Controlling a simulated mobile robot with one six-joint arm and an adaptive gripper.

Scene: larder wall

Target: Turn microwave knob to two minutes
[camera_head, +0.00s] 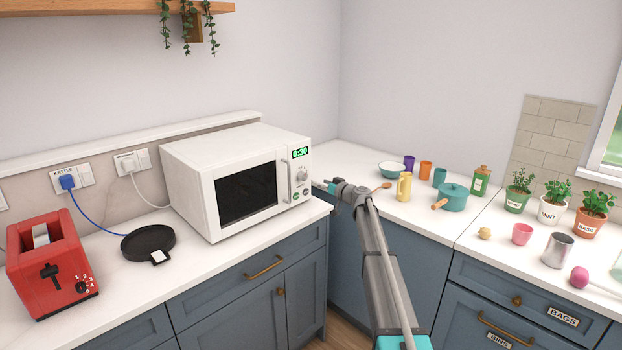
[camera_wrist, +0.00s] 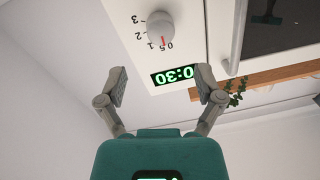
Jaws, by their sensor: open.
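The white microwave (camera_head: 180,155) stands on the counter with its door shut. Its green display (camera_head: 300,153) reads 0:30. The round knob (camera_head: 304,176) is below the display. In the wrist view, upside down, the knob (camera_wrist: 160,27) has a red mark pointing near 0.5, on a scale also showing 1, 2 and 3. The display also shows there (camera_wrist: 177,75). My gripper (camera_wrist: 162,88) is open and empty, its fingers spread to either side of the display. It faces the panel, apart from the knob. In the head view my gripper (camera_head: 325,185) is just right of the microwave front.
A red toaster (camera_head: 50,262) and a black kettle base (camera_head: 147,243) are left of the microwave. A yellow jug (camera_head: 404,187), a teal pot (camera_head: 453,198) and several cups stand on the right counter. Open space lies before the microwave front.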

